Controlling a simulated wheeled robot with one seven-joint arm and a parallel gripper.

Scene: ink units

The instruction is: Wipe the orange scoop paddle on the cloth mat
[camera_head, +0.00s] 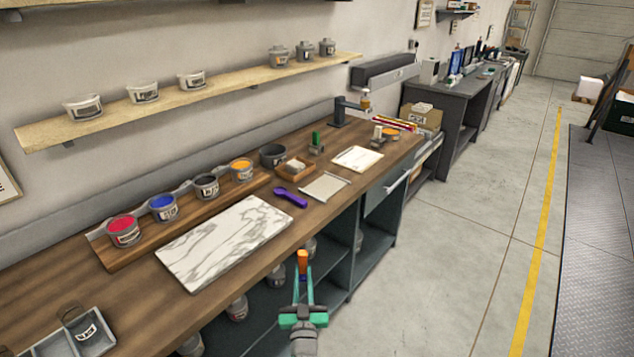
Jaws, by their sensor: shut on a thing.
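My gripper (303,282) is in the lower middle of the head view, in front of the bench's front edge. Its teal fingers are shut on the orange scoop paddle (302,261). The paddle's orange part points up past the fingertips, and a small dark blue part shows between the fingers. A flat pale grey-beige piece (325,186), which looks like the cloth mat, lies on the bench farther back, apart from the paddle. A whitish marked sheet (357,158) lies behind it. I cannot tell its material.
A marble slab (225,240) lies on the wooden bench (130,298). Red (124,231), blue (163,208) and orange (241,170) ink tubs stand in a rack behind it. A purple scoop (290,197) lies near the pale mat.

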